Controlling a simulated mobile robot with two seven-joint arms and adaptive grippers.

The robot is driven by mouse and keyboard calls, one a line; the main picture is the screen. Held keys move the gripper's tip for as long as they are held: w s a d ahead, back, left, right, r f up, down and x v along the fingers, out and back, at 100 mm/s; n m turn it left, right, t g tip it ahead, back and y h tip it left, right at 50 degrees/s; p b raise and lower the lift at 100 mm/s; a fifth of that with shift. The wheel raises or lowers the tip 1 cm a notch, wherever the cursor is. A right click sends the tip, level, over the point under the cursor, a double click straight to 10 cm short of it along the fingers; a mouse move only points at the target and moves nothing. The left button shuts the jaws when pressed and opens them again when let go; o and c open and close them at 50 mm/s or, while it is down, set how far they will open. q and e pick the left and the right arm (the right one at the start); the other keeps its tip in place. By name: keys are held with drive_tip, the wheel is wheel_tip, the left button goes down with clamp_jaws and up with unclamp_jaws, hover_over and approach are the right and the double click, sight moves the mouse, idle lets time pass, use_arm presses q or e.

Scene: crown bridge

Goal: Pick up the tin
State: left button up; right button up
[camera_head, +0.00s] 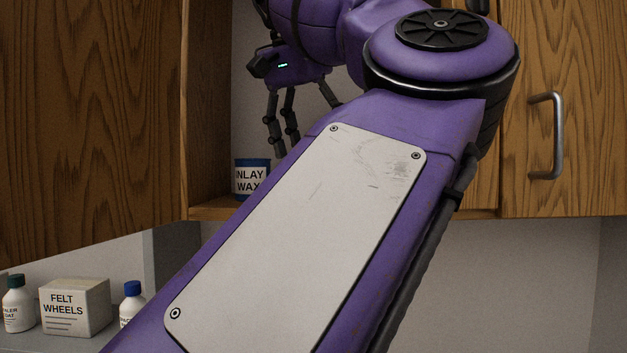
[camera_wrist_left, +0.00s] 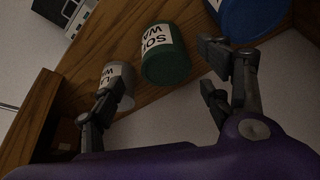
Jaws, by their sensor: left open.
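A blue tin labelled INLAY WAX (camera_head: 252,178) stands upright on the cabinet shelf in the head view, its right side partly hidden by my left arm. My left gripper (camera_head: 306,126) hangs above and to the right of it, open, fingers pointing down. In the left wrist view, my left gripper (camera_wrist_left: 158,90) is open with nothing held. A green tin (camera_wrist_left: 164,54) shows beyond the gap between its fingers. A grey tin (camera_wrist_left: 118,82) is partly behind the left finger. A blue tin (camera_wrist_left: 254,18) is cut off at the top right. My right gripper is not in view.
The wooden shelf (camera_head: 214,211) lies inside an open cabinet, with its left wall close to the blue tin. A closed door with a metal handle (camera_head: 545,135) is at the right. Below left stand a FELT WHEELS box (camera_head: 75,308) and bottles (camera_head: 131,302).

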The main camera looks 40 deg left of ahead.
use_arm(q)
drive_tip(key=shift+w+f, duration=0.15)
drive_tip(key=shift+f, duration=0.45)
drive_tip(key=x, duration=0.4)
drive_tip(key=shift+a+f, duration=0.35)
drive_tip(key=shift+f, duration=0.45)
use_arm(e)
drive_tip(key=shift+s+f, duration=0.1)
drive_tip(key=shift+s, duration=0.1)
use_arm(q)
drive_tip(key=shift+r, duration=0.1)
drive_tip(key=c, duration=1.5)
drive_tip(key=shift+w, duration=0.1)
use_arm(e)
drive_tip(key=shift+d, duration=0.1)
